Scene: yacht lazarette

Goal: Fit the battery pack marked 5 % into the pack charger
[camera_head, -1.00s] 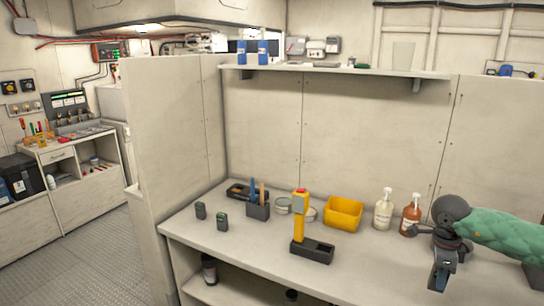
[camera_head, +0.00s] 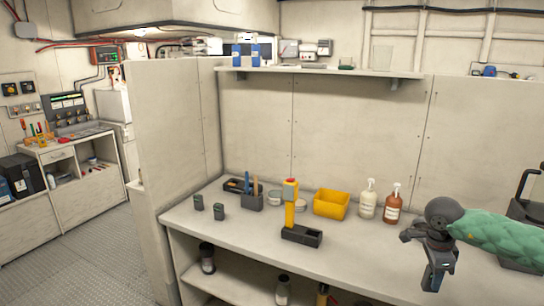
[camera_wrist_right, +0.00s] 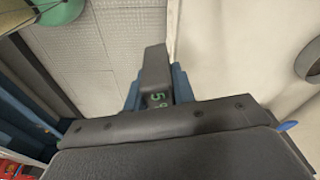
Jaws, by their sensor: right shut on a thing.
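My right gripper (camera_head: 436,278) is at the right, over the counter's front side. In the right wrist view its blue fingers are shut on a dark grey battery pack (camera_wrist_right: 155,70), whose green digits read 5 %. Two more dark packs with small green displays, a left one (camera_head: 199,202) and a right one (camera_head: 219,211), stand on the counter at the left; their readings are too small to tell. A dark block-shaped base (camera_head: 305,236) with a yellow upright device at its left end stands mid-counter. I cannot tell for sure which thing is the pack charger. My left gripper is not in view.
A black device (camera_head: 528,210) stands at the right edge. The counter's front left is clear.

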